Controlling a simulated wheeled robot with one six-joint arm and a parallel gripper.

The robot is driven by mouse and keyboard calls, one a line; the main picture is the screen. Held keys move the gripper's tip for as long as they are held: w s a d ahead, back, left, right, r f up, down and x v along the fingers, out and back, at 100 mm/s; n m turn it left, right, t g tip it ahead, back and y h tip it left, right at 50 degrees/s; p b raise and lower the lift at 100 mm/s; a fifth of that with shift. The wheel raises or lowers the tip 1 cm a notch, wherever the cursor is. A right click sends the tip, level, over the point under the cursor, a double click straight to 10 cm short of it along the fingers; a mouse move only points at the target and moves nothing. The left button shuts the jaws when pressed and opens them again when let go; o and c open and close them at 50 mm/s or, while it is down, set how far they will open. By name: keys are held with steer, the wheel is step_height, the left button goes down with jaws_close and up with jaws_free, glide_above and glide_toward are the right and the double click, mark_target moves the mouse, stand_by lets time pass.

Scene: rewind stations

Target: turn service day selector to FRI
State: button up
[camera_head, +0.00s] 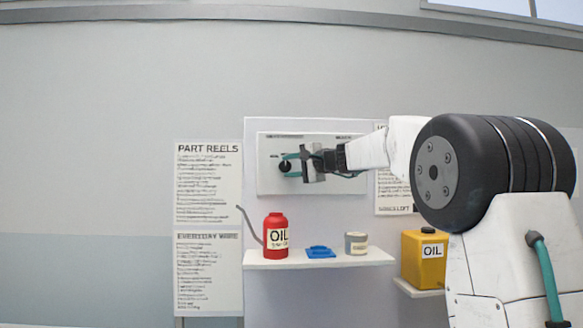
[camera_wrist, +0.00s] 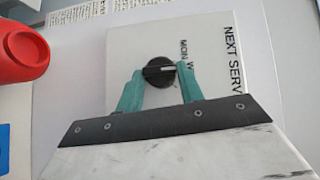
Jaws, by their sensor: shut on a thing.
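The day selector is a round black knob (camera_wrist: 159,72) with a white pointer line on a white panel (camera_wrist: 125,30). In the wrist view its pointer points to the right, toward small lettering that includes MON; FRI is not readable. My gripper (camera_wrist: 160,78) has its teal fingers on both sides of the knob and is shut on it. In the head view the knob (camera_head: 285,167) shows at the left of the panel (camera_head: 265,180), with my gripper (camera_head: 289,165) reaching it from the right.
Below the panel, a shelf (camera_head: 300,263) holds a red oil bottle (camera_head: 276,238), a blue object (camera_head: 320,252) and a grey tin (camera_head: 356,244). A yellow oil can (camera_head: 424,262) stands lower right. Posters (camera_head: 208,190) hang at left. The red bottle (camera_wrist: 20,52) shows beside my gripper in the wrist view.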

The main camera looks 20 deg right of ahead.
steer(key=shift+f, duration=0.1)
steer(key=m+t, duration=0.1)
steer(key=m+t+y, duration=0.1)
steer(key=m, duration=0.1)
steer(key=shift+f, duration=0.3)
steer(key=m+t, duration=0.2)
steer(key=m, duration=0.1)
steer(key=m+t, duration=0.2)
steer(key=shift+w+a+f+h, duration=0.1)
steer(key=shift+a+f+h, duration=0.1)
steer(key=shift+f+h, duration=0.2)
steer(key=shift+t, duration=0.3)
steer(key=o, duration=1)
steer(key=shift+c, duration=0.2)
steer(key=shift+r, duration=0.1)
